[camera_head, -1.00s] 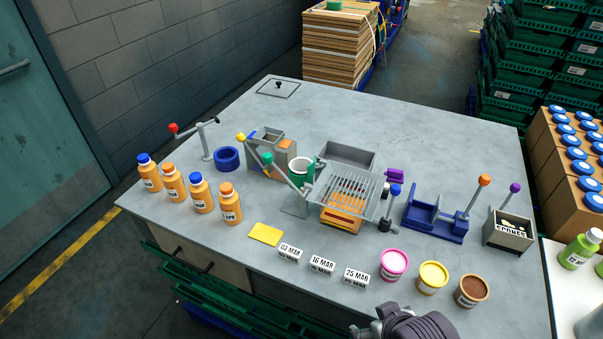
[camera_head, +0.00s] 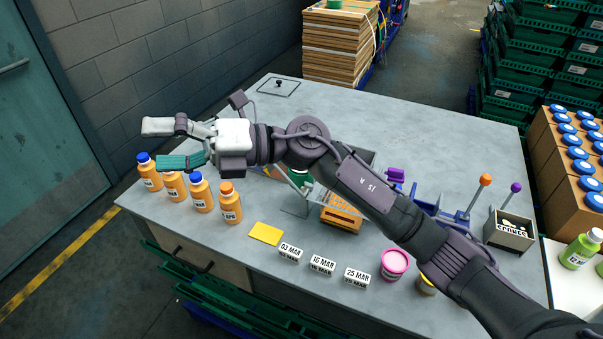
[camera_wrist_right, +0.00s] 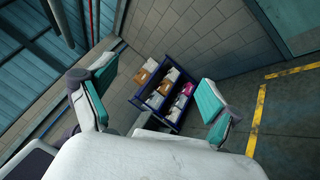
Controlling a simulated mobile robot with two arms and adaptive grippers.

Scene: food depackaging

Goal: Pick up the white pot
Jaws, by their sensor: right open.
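My right gripper (camera_head: 163,144) is open and empty, held above the orange bottles at the table's left end. Its two spread fingers with teal pads also show in the right wrist view (camera_wrist_right: 157,80), with nothing between them. No white pot shows clearly now. A green holder (camera_head: 299,178) peeks out below my right arm near the table's middle; the white-rimmed cup seen there earlier is hidden by the arm. A pot with a pink lid (camera_head: 394,263) stands at the front right of the table. My left gripper is not in view.
Several orange bottles (camera_head: 230,206) stand at the left. A yellow card (camera_head: 266,234) and date blocks (camera_head: 322,265) lie along the front. A wire grid (camera_head: 335,200), blue fixture (camera_head: 430,222) and grey box (camera_head: 508,232) are partly or fully visible.

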